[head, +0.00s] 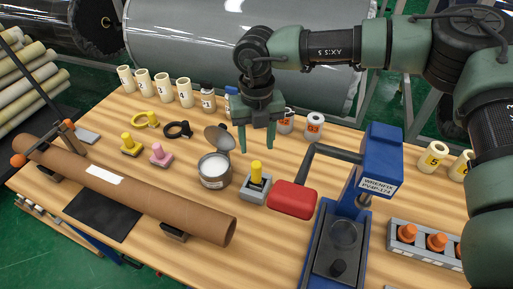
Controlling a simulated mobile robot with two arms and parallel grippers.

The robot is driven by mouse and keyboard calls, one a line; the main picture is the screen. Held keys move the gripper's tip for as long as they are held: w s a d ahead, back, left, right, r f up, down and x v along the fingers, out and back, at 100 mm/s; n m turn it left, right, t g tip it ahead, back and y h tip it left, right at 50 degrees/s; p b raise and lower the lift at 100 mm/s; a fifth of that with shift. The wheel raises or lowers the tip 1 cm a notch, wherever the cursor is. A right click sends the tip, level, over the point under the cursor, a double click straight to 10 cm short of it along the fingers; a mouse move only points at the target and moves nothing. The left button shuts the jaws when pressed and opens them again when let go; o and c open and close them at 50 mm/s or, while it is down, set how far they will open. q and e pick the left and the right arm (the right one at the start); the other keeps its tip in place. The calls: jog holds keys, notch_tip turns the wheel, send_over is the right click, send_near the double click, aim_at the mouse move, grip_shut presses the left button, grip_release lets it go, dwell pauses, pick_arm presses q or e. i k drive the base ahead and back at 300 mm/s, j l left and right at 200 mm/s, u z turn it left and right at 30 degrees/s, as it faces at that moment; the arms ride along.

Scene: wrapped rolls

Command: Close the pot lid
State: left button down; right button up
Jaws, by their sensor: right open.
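The pot (214,172) is a small grey cylinder with a pale label, standing near the middle of the wooden table. Its round grey lid (219,137) stands tilted up at the pot's back edge, so the pot is open and its pale inside shows. My right gripper (257,140) points down just right of the lid and behind the yellow-topped stamp. Its two green fingers are apart with nothing between them. My left gripper is not in view.
A yellow-topped piece (257,177) on a grey base stands right of the pot. A blue press (375,165) with a red-handled lever (292,199) is further right. A long brown tube (135,195) lies at left. Numbered cream cups (164,85) line the back.

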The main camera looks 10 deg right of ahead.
aim_at(218, 136)
jog(key=k+j, duration=1.25)
